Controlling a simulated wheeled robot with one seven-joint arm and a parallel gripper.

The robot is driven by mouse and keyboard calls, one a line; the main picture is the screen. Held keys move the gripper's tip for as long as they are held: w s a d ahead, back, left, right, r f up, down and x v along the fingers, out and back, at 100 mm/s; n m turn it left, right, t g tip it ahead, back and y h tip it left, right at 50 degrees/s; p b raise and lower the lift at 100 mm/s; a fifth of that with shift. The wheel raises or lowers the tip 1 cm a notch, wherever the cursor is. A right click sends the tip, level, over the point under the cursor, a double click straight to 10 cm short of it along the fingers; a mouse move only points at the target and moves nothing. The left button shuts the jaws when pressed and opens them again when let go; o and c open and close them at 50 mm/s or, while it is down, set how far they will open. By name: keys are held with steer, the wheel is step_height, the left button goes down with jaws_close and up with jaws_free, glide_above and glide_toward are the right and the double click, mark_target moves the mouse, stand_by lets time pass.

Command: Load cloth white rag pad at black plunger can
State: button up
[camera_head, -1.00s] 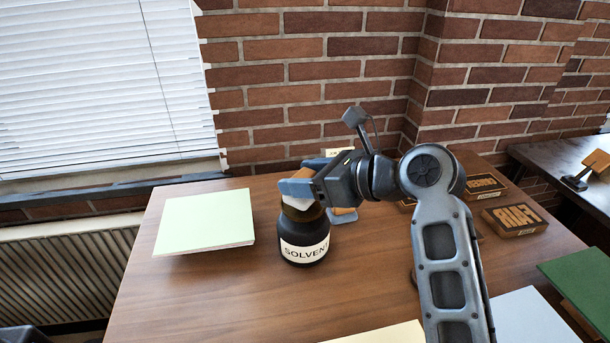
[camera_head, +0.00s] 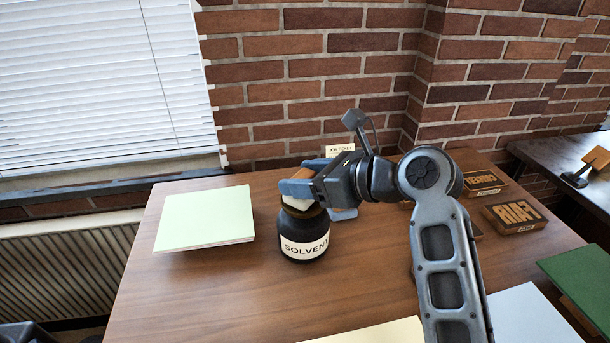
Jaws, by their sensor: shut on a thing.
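The black plunger can (camera_head: 303,232), with a white SOLVENT label, stands upright on the wooden table. A white rag pad (camera_head: 291,205) shows just above the can's top, under the blue fingertips of my gripper (camera_head: 307,184). A brown part shows between the fingers above the white. My gripper is shut on the pad and holds it over the can. The fingers hide much of the pad and the can's top. I cannot tell whether the pad touches the can.
A pale green paper stack (camera_head: 205,218) lies left of the can. Lettered wooden blocks (camera_head: 515,216) lie at the right. A job ticket card (camera_head: 339,151) stands behind my gripper. A cream sheet (camera_head: 378,332) and a pale blue stack (camera_head: 520,315) lie at the front. Table left-front is clear.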

mark_target(305, 176)
stand_by(0.4)
step_height(305, 176, up, 5)
steer(key=p, duration=0.6)
steer(key=shift+p, duration=0.35)
steer(key=shift+r, duration=0.95)
